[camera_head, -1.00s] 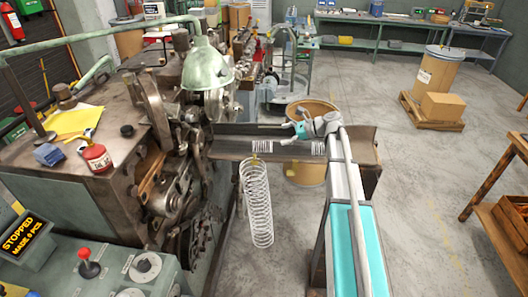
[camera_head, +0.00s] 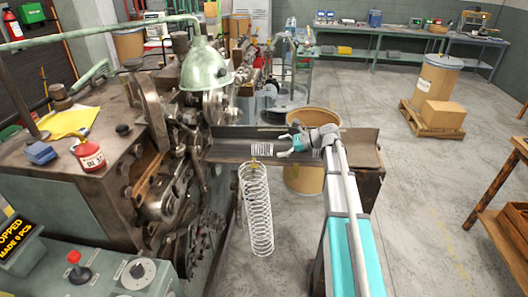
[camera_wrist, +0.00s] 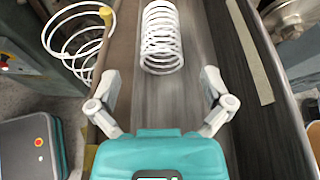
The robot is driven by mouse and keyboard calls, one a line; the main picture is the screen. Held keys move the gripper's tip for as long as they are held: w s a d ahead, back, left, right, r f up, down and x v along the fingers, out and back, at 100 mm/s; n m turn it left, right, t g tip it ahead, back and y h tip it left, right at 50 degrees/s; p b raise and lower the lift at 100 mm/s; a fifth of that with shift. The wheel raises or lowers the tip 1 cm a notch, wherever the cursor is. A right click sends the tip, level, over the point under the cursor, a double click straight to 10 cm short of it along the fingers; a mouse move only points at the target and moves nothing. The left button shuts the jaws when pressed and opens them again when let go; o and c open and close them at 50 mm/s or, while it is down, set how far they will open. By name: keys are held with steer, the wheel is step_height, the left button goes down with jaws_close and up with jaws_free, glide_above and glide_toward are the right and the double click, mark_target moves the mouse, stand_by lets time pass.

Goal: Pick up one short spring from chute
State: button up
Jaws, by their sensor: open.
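A short white coil spring (camera_head: 261,149) lies in the metal chute (camera_head: 228,150), near the machine end. It also shows in the wrist view (camera_wrist: 162,38), lying along the chute floor just beyond my fingertips. My gripper (camera_head: 281,147) is over the chute, to the right of this spring. In the wrist view my gripper (camera_wrist: 158,80) has its two fingers spread wide, with bare chute floor between them and the spring ahead. A second short spring in the chute is mostly hidden behind my gripper and wrist in the head view.
A long coil spring (camera_head: 256,210) hangs at the chute's near side, by a yellow-tipped peg (camera_wrist: 105,15). The coiling machine (camera_head: 110,170) stands at left. A round tan drum (camera_head: 306,180) stands under the chute. Open floor lies to the right.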

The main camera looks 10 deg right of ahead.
mark_target(265, 149)
steer(key=shift+a, duration=0.1)
steer(key=shift+b+x, duration=1.2)
steer(key=shift+x, duration=1.9)
steer(key=c, duration=1.1)
steer(key=shift+r, duration=0.15)
